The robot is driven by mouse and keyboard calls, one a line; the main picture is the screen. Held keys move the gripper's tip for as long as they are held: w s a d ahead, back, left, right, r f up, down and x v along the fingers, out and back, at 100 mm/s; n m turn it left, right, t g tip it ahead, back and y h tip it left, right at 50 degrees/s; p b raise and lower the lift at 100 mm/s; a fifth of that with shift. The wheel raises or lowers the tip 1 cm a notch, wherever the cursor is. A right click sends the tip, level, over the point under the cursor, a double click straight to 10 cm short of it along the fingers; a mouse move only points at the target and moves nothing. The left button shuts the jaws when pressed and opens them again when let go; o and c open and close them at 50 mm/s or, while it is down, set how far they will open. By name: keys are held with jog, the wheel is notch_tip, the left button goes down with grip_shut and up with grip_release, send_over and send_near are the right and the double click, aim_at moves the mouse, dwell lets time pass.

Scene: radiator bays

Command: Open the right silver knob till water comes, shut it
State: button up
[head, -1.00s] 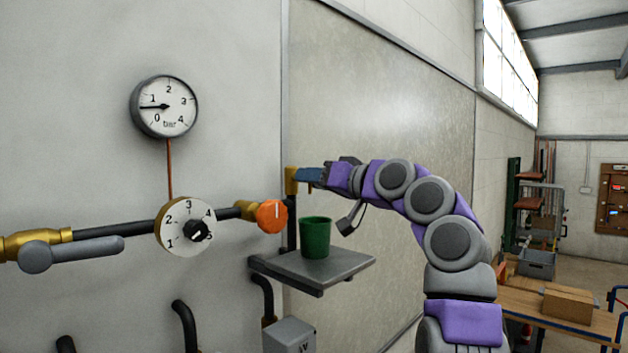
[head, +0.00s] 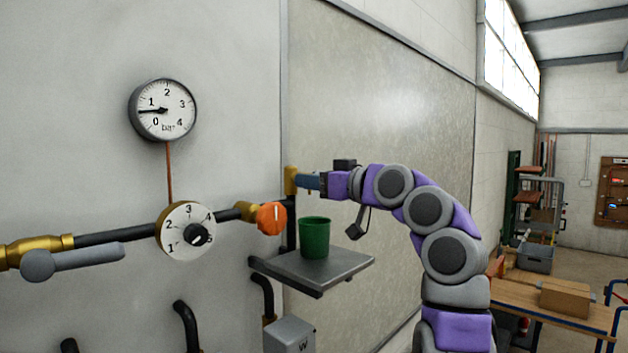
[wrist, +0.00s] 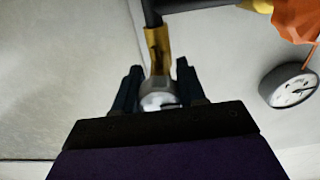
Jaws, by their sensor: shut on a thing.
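The silver knob (wrist: 160,98) sits at the end of a brass fitting (wrist: 157,50), between my fingers in the wrist view. My gripper (wrist: 158,88) is shut on this knob, one dark blue finger on each side. In the head view my gripper (head: 307,181) reaches left to the brass fitting (head: 291,180), and its fingers hide the knob. A green cup (head: 314,238) stands upright on a grey shelf (head: 330,270) below the gripper. I see no water between the fitting and the cup; the outlet is too small to make out.
An orange knob (head: 271,218), a numbered dial (head: 187,230) and a grey lever (head: 75,261) sit along the pipe to the left. A pressure gauge (head: 163,109) above reads a little under 1 bar. A bench with a cardboard box (head: 565,298) stands at the right.

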jog(key=shift+w, duration=0.1)
jog(key=o, duration=1)
jog(key=shift+d, duration=0.1)
jog(key=b+v, duration=0.4)
jog(key=v, duration=1.3)
jog(key=shift+d+f, duration=0.1)
jog(key=shift+d, duration=0.05)
